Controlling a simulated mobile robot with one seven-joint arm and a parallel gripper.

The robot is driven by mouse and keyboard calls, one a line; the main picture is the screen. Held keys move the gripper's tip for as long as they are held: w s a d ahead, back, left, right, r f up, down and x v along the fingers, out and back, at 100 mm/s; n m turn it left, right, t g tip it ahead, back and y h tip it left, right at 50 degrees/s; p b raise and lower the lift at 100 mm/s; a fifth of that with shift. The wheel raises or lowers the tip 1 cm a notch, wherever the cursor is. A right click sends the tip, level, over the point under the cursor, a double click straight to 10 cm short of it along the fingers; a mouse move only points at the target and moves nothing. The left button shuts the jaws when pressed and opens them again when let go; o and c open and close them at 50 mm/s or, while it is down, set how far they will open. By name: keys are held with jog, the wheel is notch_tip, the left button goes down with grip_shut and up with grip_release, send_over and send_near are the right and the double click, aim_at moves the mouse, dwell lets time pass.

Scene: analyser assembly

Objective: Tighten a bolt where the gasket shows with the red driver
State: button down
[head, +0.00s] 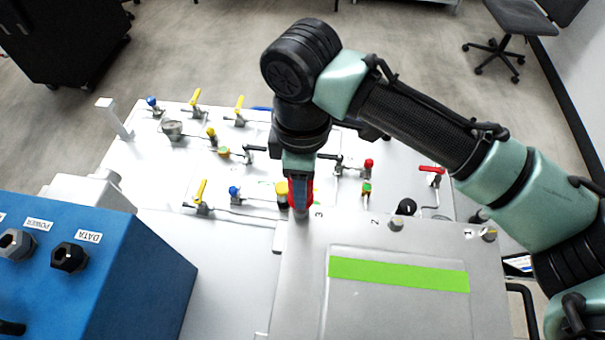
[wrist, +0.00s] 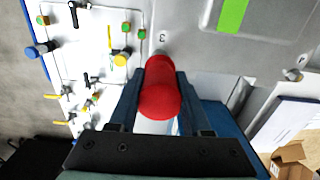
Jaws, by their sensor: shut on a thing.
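My gripper (head: 299,188) is shut on the red driver (head: 307,196), which points down over the far left corner of the grey cover plate (head: 300,290). In the wrist view the driver's round red handle (wrist: 160,98) sits between both fingers, beside the label 3. The driver hides the spot under it, so I cannot tell whether its tip touches a bolt. A bolt (head: 396,223) stands near label 2 and another bolt (head: 489,234) near label 1. The wrist view shows one more bolt (wrist: 293,75) at another corner. I cannot make out a gasket clearly.
A green strip (head: 398,274) lies on the cover plate. A white panel (head: 150,190) with several coloured valves and thin pipes spreads behind and left. A blue box (head: 110,290) with DATA and POWER connectors stands at the near left. An open cardboard box (wrist: 290,160) shows low right in the wrist view.

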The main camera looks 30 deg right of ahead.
jog(key=m+p, duration=0.1)
jog(key=m, duration=0.1)
jog(key=m+p, duration=0.1)
jog(key=m, duration=0.1)
jog(key=m+p, duration=0.2)
jog(key=m, duration=0.1)
jog(key=shift+a+r, duration=0.2)
jog(key=shift+r, duration=0.1)
jog(key=m+p, duration=0.2)
jog(key=m, duration=0.2)
jog(key=shift+p, duration=0.3)
jog(key=m+p, duration=0.2)
jog(key=m, duration=0.2)
jog(key=c, duration=0.8)
grip_release()
jog(key=shift+f+m+p, duration=0.1)
jog(key=shift+m+p, duration=0.4)
jog(key=o, duration=0.3)
jog(key=shift+f, duration=0.15)
jog(key=shift+o, duration=0.2)
